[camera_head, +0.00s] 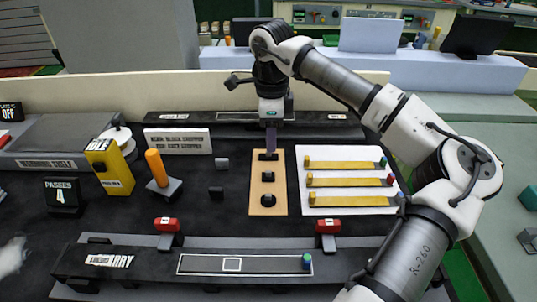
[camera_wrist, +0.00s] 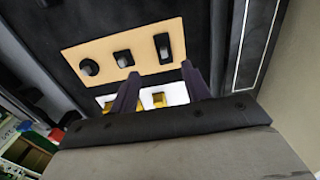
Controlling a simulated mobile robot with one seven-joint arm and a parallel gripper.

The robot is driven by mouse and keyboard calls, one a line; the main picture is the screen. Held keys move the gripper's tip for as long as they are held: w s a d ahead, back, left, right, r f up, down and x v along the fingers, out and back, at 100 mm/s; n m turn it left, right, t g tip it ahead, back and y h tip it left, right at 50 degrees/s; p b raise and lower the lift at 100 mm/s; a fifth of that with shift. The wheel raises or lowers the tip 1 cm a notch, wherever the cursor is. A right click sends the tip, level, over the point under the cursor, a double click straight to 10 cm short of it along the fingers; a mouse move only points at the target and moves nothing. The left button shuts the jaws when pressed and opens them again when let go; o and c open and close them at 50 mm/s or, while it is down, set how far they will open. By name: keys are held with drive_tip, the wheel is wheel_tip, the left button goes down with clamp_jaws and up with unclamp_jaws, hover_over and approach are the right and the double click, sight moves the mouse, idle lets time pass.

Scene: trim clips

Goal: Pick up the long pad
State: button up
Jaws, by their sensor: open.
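A tan board (camera_head: 267,187) lies on the dark bench and carries three dark pads in a row. The long pad (camera_head: 268,156) is at the board's far end in the head view. In the wrist view the long pad (camera_wrist: 162,48) is the rightmost, beside a square pad (camera_wrist: 123,58) and a round pad (camera_wrist: 88,67). My gripper (camera_head: 271,148) points down over the board's far end. In the wrist view its two dark fingers (camera_wrist: 159,82) are spread with nothing between them. The long pad lies beyond the fingertips, and the exact height gap cannot be told.
A white sheet (camera_head: 348,151) with several yellow strips lies right of the board. A long rail with red clamps (camera_head: 167,225) runs along the front.

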sight(269, 155)
drive_tip(key=f, duration=0.1)
drive_tip(key=f+p, duration=0.1)
drive_tip(key=f, duration=0.3)
drive_tip(key=shift+w+f, duration=0.1)
drive_tip(key=shift+w, duration=0.3)
drive_tip(key=shift+c, duration=0.2)
drive_tip(key=c, duration=1)
